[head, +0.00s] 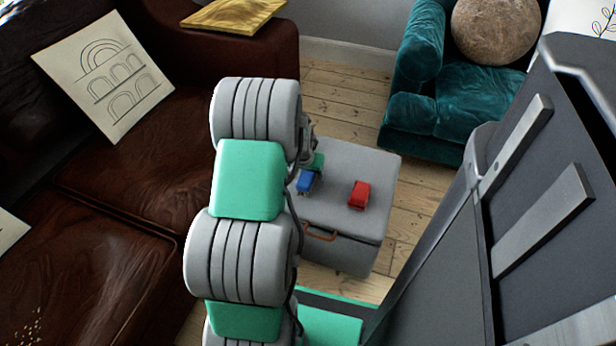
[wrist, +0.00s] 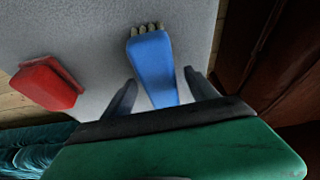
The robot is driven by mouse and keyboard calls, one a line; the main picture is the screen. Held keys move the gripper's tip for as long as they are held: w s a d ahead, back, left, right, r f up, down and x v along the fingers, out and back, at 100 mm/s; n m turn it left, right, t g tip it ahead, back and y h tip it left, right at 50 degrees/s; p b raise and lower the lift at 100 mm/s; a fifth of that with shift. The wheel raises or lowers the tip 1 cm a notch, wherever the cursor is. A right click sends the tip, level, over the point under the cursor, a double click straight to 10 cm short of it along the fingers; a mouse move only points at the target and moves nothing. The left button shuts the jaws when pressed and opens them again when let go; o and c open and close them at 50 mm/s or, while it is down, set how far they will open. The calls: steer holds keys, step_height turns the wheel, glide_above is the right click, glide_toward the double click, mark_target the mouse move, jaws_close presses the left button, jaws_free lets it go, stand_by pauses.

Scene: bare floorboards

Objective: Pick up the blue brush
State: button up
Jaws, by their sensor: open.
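The blue brush (head: 305,181) lies on top of a grey box-like chest (head: 335,215). In the wrist view the blue brush (wrist: 152,68) has pale bristle tufts at its far end, and its near end lies between the fingers. My gripper (wrist: 160,87) is open, with one dark finger on each side of the brush. I cannot tell whether the fingers touch it. In the head view my arm hides most of the gripper, and only part of it shows beside the brush.
A red object (head: 359,194) lies on the chest to the right of the brush; it also shows in the wrist view (wrist: 47,84). A brown leather sofa (head: 130,190) stands left. A teal armchair (head: 470,100) stands at the back right. Floorboards (head: 415,195) show between them.

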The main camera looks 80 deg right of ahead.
steer(key=shift+f, duration=0.1)
steer(key=shift+c, duration=0.4)
jaws_close()
stand_by(0.4)
steer(key=shift+r+p, duration=0.3)
steer(key=shift+r, duration=0.25)
step_height(320, 180, up, 4)
steer(key=shift+f+p, duration=0.25)
steer(key=shift+p, duration=0.85)
steer(key=a+r, duration=0.1)
steer(key=s+a+r+p, duration=0.1)
steer(key=r, duration=0.1)
steer(key=a+r+p, duration=0.1)
steer(key=shift+s+a+r, duration=0.1)
steer(key=shift+s+r, duration=0.1)
steer(key=shift+s, duration=0.1)
steer(key=s+a+r+p, duration=0.1)
steer(key=s+a+r, duration=0.1)
steer(key=a, duration=0.2)
steer(key=s+a+r+p, duration=0.2)
steer(key=a, duration=0.3)
steer(key=shift+s+a+r, duration=0.2)
steer(key=shift+s+r, duration=0.05)
steer(key=shift+s, duration=0.05)
